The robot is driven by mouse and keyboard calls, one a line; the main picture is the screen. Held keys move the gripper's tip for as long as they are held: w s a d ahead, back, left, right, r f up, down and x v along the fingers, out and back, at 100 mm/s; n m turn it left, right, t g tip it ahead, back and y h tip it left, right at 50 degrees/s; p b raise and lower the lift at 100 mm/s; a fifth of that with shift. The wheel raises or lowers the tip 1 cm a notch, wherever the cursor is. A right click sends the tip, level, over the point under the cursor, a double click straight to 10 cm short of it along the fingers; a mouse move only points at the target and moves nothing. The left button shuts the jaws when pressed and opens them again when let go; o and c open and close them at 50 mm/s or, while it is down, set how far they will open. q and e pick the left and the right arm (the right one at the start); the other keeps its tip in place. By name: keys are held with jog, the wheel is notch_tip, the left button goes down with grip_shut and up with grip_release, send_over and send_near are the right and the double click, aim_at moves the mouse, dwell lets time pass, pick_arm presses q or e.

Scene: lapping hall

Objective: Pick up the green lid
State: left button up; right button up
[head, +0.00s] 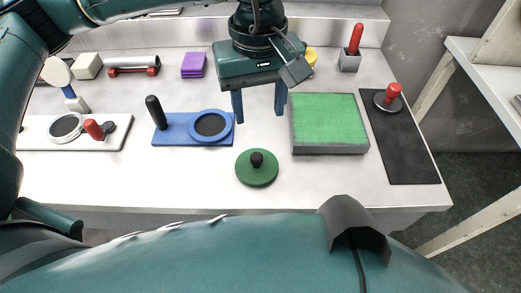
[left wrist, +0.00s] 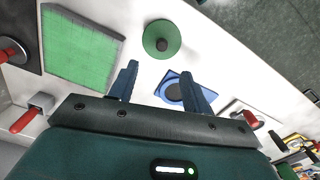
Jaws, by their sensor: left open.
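The green lid (head: 257,170) is a round disc with a dark knob on top. It lies flat on the white table near its front edge. It also shows in the left wrist view (left wrist: 150,39), beyond the fingers. My left gripper (head: 259,115) points down above the table, behind the lid in the head view. Its two blue fingers are apart with nothing between them. In the left wrist view the open fingertips (left wrist: 158,77) stand short of the lid and do not touch it. My right gripper is not in view.
A green-topped block (head: 329,122) lies right of the lid, and a blue board (head: 174,130) with a ring and black handle lies left. A black mat (head: 404,145) with a red-handled disc is far right. Purple blocks (head: 194,65) stand behind. Table around the lid is clear.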

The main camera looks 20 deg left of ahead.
pick_arm(q)
send_over(256, 155)
jog(key=f, duration=0.7)
jog(key=shift+s+d+f, duration=0.15)
jog(key=shift+d+f, duration=0.1)
jog(key=shift+f, duration=0.15)
jog(key=shift+a+f+p, duration=0.15)
jog(key=shift+f, duration=1.15)
jog(key=shift+a+f+p, duration=0.1)
jog(key=shift+f+p, duration=0.05)
jog(key=shift+f, duration=1.15)
grip_shut()
